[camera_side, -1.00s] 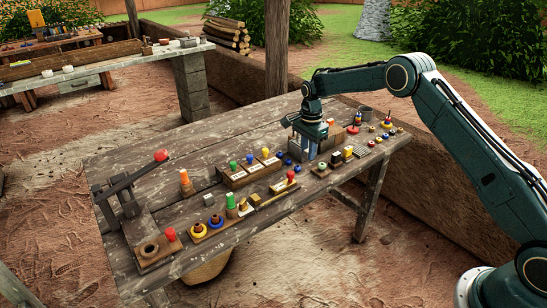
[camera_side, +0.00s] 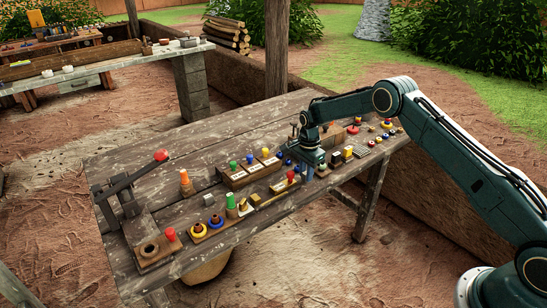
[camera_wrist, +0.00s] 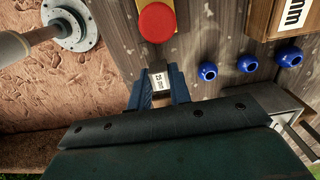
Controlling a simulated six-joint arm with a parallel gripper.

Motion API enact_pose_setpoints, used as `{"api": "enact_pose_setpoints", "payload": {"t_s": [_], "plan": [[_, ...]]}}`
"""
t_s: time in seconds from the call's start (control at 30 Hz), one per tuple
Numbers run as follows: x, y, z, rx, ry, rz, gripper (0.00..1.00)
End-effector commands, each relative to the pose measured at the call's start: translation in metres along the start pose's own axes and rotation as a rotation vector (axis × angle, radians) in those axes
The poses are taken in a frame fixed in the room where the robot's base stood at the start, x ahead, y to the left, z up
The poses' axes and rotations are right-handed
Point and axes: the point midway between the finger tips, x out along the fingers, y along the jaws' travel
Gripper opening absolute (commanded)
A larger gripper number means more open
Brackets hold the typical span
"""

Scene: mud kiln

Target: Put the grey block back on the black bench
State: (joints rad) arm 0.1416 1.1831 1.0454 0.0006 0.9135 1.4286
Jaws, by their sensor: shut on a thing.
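My gripper (camera_side: 308,177) points down near the front edge of the wooden table. In the wrist view its two blue fingers (camera_wrist: 159,91) are shut on a small block (camera_wrist: 160,82) with a white label that seems to read 25 mm. Its visible sides look dark grey in shadow; I take it as the grey block. In the side view the block is hard to make out. A dark piece (camera_side: 336,157) stands to the right of my gripper, beside a yellow-topped one; I cannot tell whether it is the black bench.
A red knob (camera_wrist: 157,20) is just beyond the held block in the wrist view. Several blue balls (camera_wrist: 247,63) lie near a labelled wooden rack (camera_side: 247,173). Another small grey cube (camera_side: 209,200) stands farther left.

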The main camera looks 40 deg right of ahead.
Motion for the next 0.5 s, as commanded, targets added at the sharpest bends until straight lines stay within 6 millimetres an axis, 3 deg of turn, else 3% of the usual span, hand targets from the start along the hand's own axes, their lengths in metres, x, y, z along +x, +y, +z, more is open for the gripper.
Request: {"api": "enact_pose_setpoints", "payload": {"t_s": [0.5], "plan": [[0.0084,-0.0003,0.0,0.0,0.0,-0.001,0.0]]}}
